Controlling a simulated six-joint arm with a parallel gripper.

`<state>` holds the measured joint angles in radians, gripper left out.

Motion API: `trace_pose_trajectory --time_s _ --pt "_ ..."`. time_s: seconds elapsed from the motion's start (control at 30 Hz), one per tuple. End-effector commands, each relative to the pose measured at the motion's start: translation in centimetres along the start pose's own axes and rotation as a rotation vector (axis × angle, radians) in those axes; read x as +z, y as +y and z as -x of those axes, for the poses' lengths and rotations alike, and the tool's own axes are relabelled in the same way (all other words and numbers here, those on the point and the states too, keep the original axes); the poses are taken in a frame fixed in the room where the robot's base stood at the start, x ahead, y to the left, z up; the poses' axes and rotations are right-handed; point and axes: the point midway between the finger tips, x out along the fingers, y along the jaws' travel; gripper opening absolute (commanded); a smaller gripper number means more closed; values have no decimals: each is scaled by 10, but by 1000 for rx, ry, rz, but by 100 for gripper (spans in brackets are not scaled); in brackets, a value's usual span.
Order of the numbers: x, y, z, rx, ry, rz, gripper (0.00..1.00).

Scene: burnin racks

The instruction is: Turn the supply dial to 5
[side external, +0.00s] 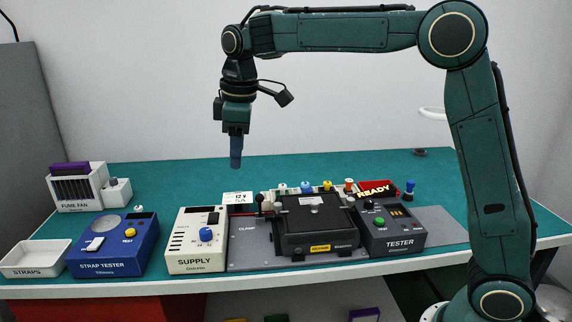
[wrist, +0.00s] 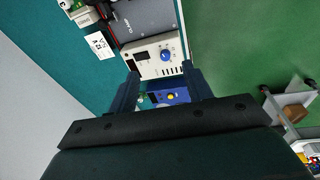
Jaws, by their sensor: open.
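The supply (side external: 196,254) is a cream box at the front of the table, left of the middle, with a blue dial (side external: 206,234) on its top face. In the wrist view the supply (wrist: 149,60) lies beyond my fingers, and its dial (wrist: 165,55) shows clear of them. The dial's pointer and numbers are too small to read. My gripper (side external: 236,160) points down, high above the table and behind the supply, touching nothing. In the wrist view my gripper (wrist: 160,85) has its two fingers apart with nothing between them.
The blue strap tester (side external: 113,250) stands left of the supply. The clamp plate (side external: 245,240) with a black box (side external: 315,225) and the tester (side external: 390,232) stand to its right. A white straps tray (side external: 35,272) is at far left. The back of the table is mostly clear.

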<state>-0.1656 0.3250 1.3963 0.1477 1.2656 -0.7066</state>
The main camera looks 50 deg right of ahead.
Motion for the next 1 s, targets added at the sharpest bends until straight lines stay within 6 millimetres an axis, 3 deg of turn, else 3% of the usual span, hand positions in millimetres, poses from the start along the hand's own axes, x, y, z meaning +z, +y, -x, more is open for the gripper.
trace_pose_trajectory --time_s 0.2,0.4,0.6,1.0 --pt "-42 9 -37 -35 -41 111 50" --pt "-70 11 -68 -65 -68 202 50" --pt "-84 11 -86 -82 -82 248 50" --pt "-85 11 -92 -83 -84 256 50"
